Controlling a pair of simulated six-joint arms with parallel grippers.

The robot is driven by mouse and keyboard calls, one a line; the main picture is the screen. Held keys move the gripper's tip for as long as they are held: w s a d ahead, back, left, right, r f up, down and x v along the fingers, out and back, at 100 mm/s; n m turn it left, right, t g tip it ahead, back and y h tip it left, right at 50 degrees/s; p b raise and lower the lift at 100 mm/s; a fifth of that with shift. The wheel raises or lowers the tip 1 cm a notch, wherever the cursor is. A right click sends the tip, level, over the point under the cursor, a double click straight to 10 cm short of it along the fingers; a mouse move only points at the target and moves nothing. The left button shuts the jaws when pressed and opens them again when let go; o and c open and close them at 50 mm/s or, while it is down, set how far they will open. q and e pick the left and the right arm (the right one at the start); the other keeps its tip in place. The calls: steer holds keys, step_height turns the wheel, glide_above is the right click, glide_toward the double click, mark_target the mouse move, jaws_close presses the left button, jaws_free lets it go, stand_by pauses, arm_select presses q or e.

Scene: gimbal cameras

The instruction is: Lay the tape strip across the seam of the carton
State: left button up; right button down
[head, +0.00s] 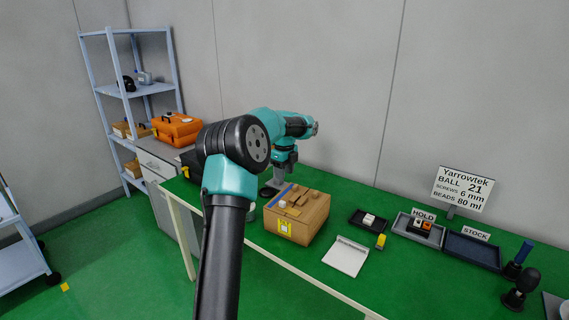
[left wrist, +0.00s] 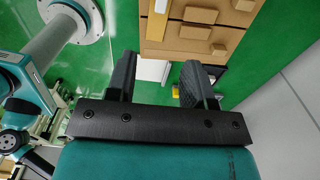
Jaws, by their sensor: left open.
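The brown carton (head: 313,222) stands on the green table, with several small tan pieces on its top and a yellow label on its front. A narrow blue strip (head: 280,197) runs along its left top edge; I cannot tell whether this is the tape. In the left wrist view the carton (left wrist: 215,43) is at the top, with a pale yellow strip (left wrist: 157,26) near its left edge. My right gripper is out of view.
A white sheet (head: 345,257), a black tray (head: 370,221) and a yellow block (head: 381,241) lie right of the carton. The HOLD tray (head: 400,226) and STOCK tray (head: 473,250) are further right. An orange case (head: 177,129) stands at the left.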

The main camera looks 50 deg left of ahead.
arm_select(q)
step_height(320, 180, up, 4)
steer(key=shift+f, duration=0.25)
stand_by(0.4)
